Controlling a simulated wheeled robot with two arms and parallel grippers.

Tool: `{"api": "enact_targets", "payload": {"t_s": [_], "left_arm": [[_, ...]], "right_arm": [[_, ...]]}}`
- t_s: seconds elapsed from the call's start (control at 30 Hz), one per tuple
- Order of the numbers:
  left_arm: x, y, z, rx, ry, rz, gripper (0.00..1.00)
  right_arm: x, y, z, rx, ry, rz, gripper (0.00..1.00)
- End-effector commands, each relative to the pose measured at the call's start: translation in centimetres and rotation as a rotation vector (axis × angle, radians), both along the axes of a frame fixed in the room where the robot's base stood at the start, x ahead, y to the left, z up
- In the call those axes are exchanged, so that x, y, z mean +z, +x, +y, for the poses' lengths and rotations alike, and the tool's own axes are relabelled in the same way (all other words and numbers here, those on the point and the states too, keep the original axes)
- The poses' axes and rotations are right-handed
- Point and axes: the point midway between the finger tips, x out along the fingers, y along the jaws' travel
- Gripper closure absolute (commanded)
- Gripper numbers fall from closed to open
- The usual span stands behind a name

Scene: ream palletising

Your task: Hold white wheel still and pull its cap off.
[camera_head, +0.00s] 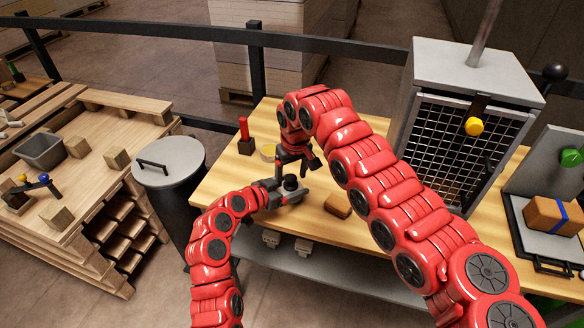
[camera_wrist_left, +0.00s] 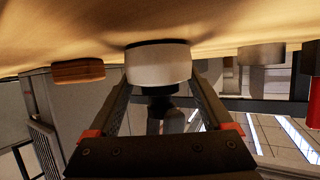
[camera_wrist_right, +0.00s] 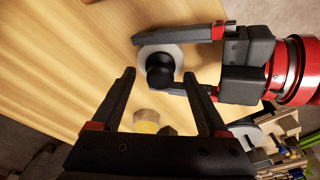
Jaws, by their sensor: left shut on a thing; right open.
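The white wheel (camera_wrist_left: 158,66) sits on the wooden table with a black cap (camera_wrist_right: 160,68) on it. My left gripper (camera_wrist_left: 158,80) is shut on the wheel, one finger at each side of it. In the right wrist view the white rim (camera_wrist_right: 172,52) shows around the cap, between the left fingers. My right gripper (camera_wrist_right: 159,74) is open and empty, its fingertips apart on either side of the cap in that view; its height above the cap is hard to judge. In the head view the cap (camera_head: 290,182) shows at the left gripper's fingers.
A yellow-and-white round thing (camera_head: 268,152) and a red-topped dark block (camera_head: 246,138) stand behind. A brown wooden block (camera_head: 338,206) lies to the right. A mesh-fronted cabinet (camera_head: 462,135) stands further right. A lidded grey bin (camera_head: 170,165) is left of the table.

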Motion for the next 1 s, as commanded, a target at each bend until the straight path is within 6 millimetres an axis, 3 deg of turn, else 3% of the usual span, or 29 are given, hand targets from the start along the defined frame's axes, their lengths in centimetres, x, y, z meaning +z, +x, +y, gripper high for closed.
{"api": "enact_targets", "payload": {"t_s": [0.23,0.27,0.67,1.0], "left_arm": [[0.02,0.00,0.00,0.000,0.000,0.000,1.00],[0.03,0.00,0.00,0.000,0.000,0.000,1.00],[0.03,0.01,0.01,0.000,-0.001,-0.001,1.00],[0.02,0.01,0.01,0.000,0.000,0.000,1.00]], "right_arm": [[-0.05,0.04,0.02,0.000,0.000,-0.001,0.23],[-0.05,0.04,0.02,0.000,0.001,-0.002,0.27],[-0.05,0.04,0.01,0.000,0.000,-0.001,0.99],[0.01,0.04,0.00,-0.001,0.001,-0.001,1.00]]}}
